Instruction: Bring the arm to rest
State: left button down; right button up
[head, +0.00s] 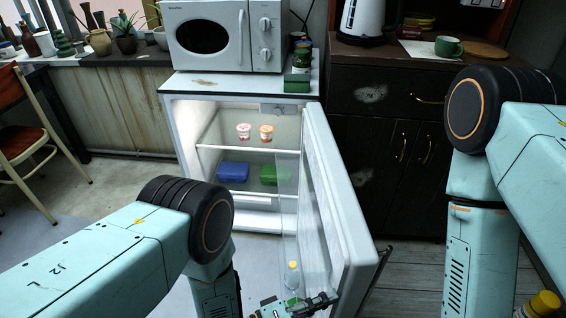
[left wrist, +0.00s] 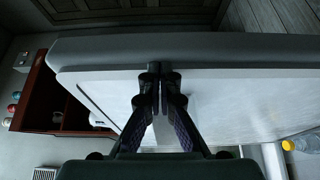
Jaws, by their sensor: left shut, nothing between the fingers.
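My left arm (head: 100,262) comes in from the left of the head view. Its gripper (head: 312,303) is low in the picture, by the lower part of the open fridge door (head: 338,200). In the left wrist view the two dark fingers of this gripper (left wrist: 160,78) meet at their tips, shut with nothing between them. The pale door panel (left wrist: 235,95) fills much of the view behind the fingers; I cannot tell whether they touch it. My right arm (head: 480,215) shows at the right of the head view, but its gripper is out of the picture.
The small fridge (head: 179,115) holds two cups, a blue box (head: 232,173) and a green box (head: 270,175). A bottle (head: 292,277) stands at the door's lower part, near my left gripper. A microwave (head: 222,36) sits on top. A dark cabinet (head: 372,100) stands right; a chair (head: 22,140) stands left.

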pick_arm(q)
jog(key=shift+a+f, duration=0.1)
jog(key=shift+a, duration=0.4)
pick_arm(e)
jog(key=shift+f, duration=0.35)
